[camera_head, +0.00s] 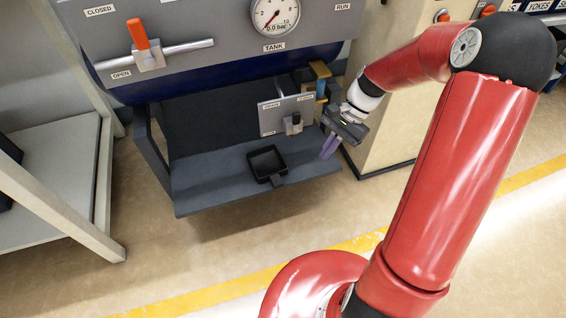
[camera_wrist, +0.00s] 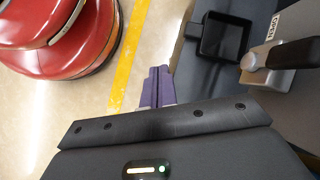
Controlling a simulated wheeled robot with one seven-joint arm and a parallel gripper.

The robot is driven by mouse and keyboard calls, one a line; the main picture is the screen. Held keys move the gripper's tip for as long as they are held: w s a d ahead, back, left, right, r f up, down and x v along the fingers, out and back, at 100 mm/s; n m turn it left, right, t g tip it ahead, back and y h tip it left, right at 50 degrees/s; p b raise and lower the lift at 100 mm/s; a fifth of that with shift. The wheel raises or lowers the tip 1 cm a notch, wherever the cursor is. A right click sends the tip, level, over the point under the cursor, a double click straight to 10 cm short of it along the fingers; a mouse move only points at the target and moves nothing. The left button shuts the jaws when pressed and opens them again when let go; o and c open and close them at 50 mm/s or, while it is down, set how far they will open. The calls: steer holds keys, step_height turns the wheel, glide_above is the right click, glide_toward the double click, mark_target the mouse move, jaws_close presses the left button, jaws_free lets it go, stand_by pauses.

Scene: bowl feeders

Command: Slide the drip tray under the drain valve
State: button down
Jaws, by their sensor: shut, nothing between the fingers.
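The drip tray (camera_head: 266,164) is a small black square pan with a short handle. It lies empty on the dark grey shelf (camera_head: 205,180) below the tank, and also shows in the wrist view (camera_wrist: 222,38). A brass-coloured fitting (camera_head: 320,70) with a blue part below sits under the tank's right end; I cannot tell whether this is the drain valve. My gripper (camera_head: 328,148) has purple fingers, shut and empty, right of the tray and apart from it. The fingers also show in the wrist view (camera_wrist: 158,85). The tray is left of and nearer than the fitting.
A grey panel (camera_head: 272,121) with a small lever (camera_head: 292,124) stands just behind the tray, left of my gripper. The tank (camera_head: 225,68) overhangs the shelf, with an orange-handled lever (camera_head: 138,34) and a gauge (camera_head: 275,14). A beige cabinet (camera_head: 395,125) stands at right. The shelf's left part is clear.

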mark_target(273, 176)
steer(key=w+f+m+y, duration=0.1)
steer(key=f+m+y, duration=0.1)
steer(key=f, duration=0.1)
steer(key=w+f+m+y, duration=0.2)
steer(key=f+y, duration=0.1)
steer(key=f, duration=0.1)
steer(key=w+f+m+y, duration=0.2)
steer(key=f+y, duration=0.1)
steer(key=shift+w+f, duration=0.15)
steer(key=shift+f, duration=0.15)
steer(key=s+a, duration=0.1)
steer(key=a, duration=0.3)
steer(key=s+a+b, duration=0.1)
steer(key=a, duration=0.2)
steer(key=s+a+f+b, duration=0.1)
steer(key=a, duration=0.3)
steer(key=shift+a, duration=0.35)
steer(key=shift+f, duration=0.45)
